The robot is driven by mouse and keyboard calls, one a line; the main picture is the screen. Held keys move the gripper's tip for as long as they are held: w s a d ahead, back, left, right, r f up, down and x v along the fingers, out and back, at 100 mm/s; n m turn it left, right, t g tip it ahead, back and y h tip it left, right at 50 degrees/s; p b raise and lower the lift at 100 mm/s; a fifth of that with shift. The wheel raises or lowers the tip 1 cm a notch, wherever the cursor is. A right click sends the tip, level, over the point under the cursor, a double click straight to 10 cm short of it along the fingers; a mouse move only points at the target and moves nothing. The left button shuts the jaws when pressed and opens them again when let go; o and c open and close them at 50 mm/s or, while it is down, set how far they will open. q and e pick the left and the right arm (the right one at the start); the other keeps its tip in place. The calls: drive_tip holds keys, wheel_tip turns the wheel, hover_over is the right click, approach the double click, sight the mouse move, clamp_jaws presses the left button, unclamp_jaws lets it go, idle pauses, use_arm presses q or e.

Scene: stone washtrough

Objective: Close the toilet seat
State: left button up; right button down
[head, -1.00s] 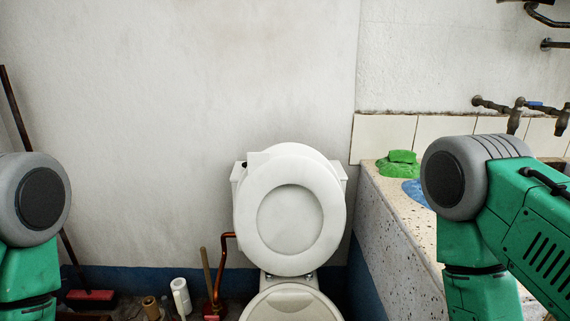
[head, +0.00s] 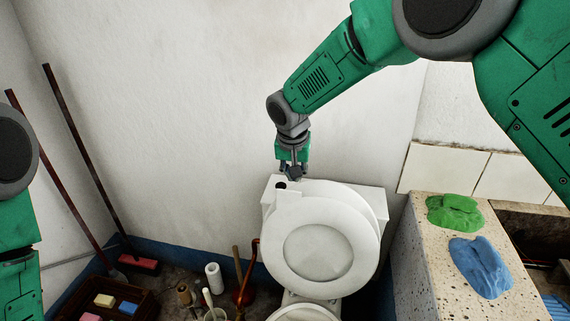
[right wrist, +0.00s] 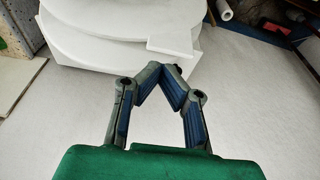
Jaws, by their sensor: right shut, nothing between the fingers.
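The white toilet seat (head: 284,254) stands raised, its ring facing me, with the lid (head: 364,218) behind it and the cistern (head: 377,200) at their back. The toilet bowl (head: 303,313) shows only at the bottom edge of the head view. My right gripper (head: 291,174) is shut and empty, pointing down just above the cistern's left top, near the upper left of the raised seat. In the right wrist view its fingertips (right wrist: 163,69) meet just short of white toilet parts (right wrist: 120,35). Any touch cannot be told. My left gripper is out of view.
A stone trough (head: 420,260) stands at right with a green cloth (head: 455,213) and a blue cloth (head: 480,267) on its edge. At left are a crate (head: 140,298), a red broom (head: 138,264) and a paper roll (head: 214,277). The wall is close behind the toilet.

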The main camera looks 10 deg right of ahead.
drive_tip(key=w+f+p, duration=0.1)
drive_tip(key=w+f, duration=0.3)
drive_tip(key=f, duration=0.3)
drive_tip(key=shift+d, duration=0.45)
drive_tip(key=shift+d, duration=0.15)
